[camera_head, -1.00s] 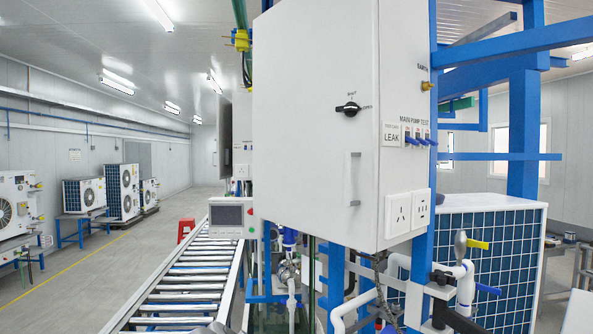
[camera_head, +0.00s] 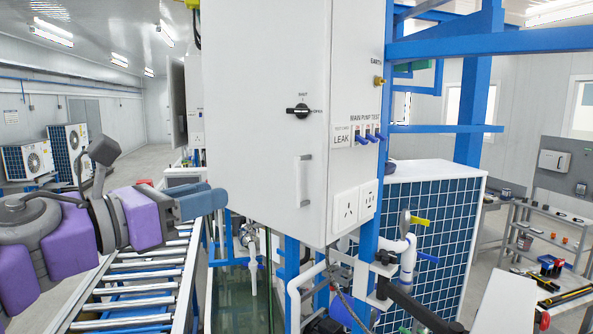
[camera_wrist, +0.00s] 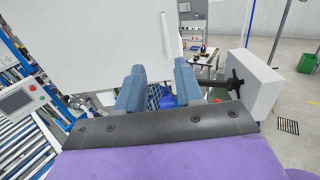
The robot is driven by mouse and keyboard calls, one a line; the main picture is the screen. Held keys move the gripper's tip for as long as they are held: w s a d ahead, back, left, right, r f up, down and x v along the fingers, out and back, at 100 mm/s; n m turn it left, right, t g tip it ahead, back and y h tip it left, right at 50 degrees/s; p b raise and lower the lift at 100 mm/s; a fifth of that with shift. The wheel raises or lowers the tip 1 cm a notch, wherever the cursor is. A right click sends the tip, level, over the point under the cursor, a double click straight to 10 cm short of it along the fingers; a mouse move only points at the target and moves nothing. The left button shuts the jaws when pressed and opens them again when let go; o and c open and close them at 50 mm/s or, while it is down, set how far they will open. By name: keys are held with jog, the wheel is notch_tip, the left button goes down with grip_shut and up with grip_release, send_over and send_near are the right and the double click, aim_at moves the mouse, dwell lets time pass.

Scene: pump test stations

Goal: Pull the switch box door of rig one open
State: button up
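The white switch box (camera_head: 250,90) fills the middle of the head view, and its front door looks shut. A vertical bar handle (camera_head: 303,180) is on the door's lower right, below a black rotary knob (camera_head: 300,110). In the wrist view the white door panel (camera_wrist: 90,40) is at the top, with the handle (camera_wrist: 171,35) beyond my fingers. My gripper (camera_head: 212,198) is at the box's lower left in the head view, left of the handle and apart from it. The wrist view shows my gripper (camera_wrist: 158,88) open, with nothing between its blue fingers.
A roller conveyor (camera_head: 135,295) runs at lower left. Blue frame posts (camera_head: 485,90), white pipes (camera_head: 297,300) and a blue-grilled unit (camera_head: 425,240) stand below and right of the box. A tool shelf (camera_head: 545,245) is at far right. A small screen (camera_wrist: 15,100) is at left.

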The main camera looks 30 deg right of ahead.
aim_at(295, 175)
jog(key=x, duration=0.5)
jog(key=s+x, duration=0.1)
jog(key=x, duration=1)
jog(key=shift+s+d+f, duration=0.25)
jog(key=shift+d+f, duration=0.05)
jog(key=shift+d, duration=0.25)
jog(key=shift+w+d, duration=0.1)
jog(key=shift+w, duration=0.1)
jog(key=shift+w+a+r, duration=0.15)
jog(key=shift+w+a, duration=0.2)
jog(key=shift+w, duration=0.15)
jog(key=d, duration=0.3)
jog(key=shift+d, duration=0.2)
jog(key=shift+a, duration=0.35)
jog(key=c, duration=0.4)
grip_shut()
